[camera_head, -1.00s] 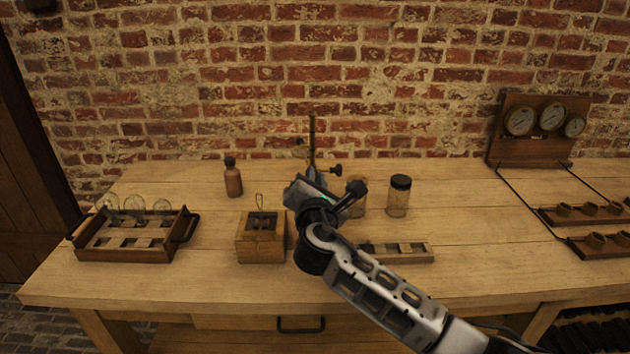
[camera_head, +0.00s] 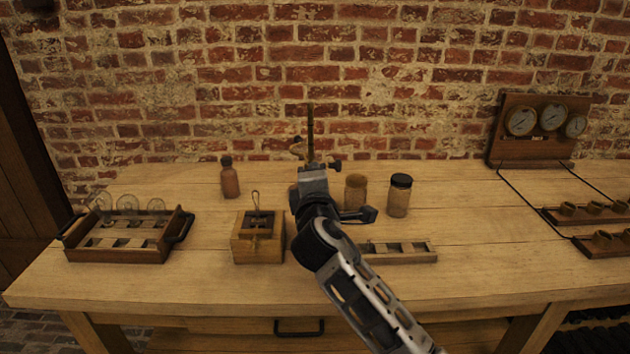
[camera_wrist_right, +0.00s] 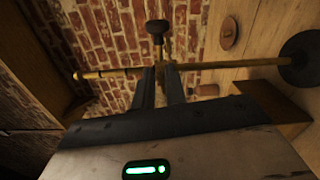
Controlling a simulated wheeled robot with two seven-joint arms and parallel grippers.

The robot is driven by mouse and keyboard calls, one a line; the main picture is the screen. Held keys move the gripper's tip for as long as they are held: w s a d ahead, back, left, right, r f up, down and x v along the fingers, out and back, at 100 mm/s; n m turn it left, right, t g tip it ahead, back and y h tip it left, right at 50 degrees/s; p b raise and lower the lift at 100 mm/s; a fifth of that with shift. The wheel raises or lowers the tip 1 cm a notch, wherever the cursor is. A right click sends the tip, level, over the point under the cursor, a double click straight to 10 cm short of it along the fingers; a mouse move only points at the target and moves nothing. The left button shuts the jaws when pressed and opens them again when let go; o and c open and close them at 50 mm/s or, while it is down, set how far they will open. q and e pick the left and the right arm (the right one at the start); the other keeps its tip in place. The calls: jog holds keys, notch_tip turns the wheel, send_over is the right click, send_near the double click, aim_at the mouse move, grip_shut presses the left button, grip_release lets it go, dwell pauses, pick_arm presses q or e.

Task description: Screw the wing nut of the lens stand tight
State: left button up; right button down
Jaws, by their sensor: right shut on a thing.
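The lens stand is an upright brass rod (camera_head: 311,132) at the back of the bench. In the right wrist view the rod (camera_wrist_right: 225,64) lies across the picture and ends in a dark round base (camera_wrist_right: 302,60). A dark knob (camera_head: 335,166) sticks out to the right of the rod; it also shows in the wrist view (camera_wrist_right: 157,28). My right gripper (camera_wrist_right: 161,76) is at the rod, its two fingers close together and shut on a small brass piece that looks like the wing nut, mostly hidden between the fingertips. My left gripper is not in view.
A brown bottle (camera_head: 230,180) and two jars, one brown (camera_head: 355,192) and one black-lidded (camera_head: 399,198), stand near the arm. A wooden box (camera_head: 258,250), a slotted rack (camera_head: 405,257) and a tray (camera_head: 115,255) sit nearer the front. A gauge board (camera_head: 541,148) stands at right.

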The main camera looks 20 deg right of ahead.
jog(key=shift+m, duration=0.5)
jog(key=c, duration=1.4)
grip_release()
jog(key=shift+c, duration=0.2)
jog(key=shift+s, duration=0.15)
jog(key=b+v, duration=0.1)
jog(key=v, duration=1.4)
jog(key=shift+s, duration=0.35)
jog(key=shift+a, duration=0.15)
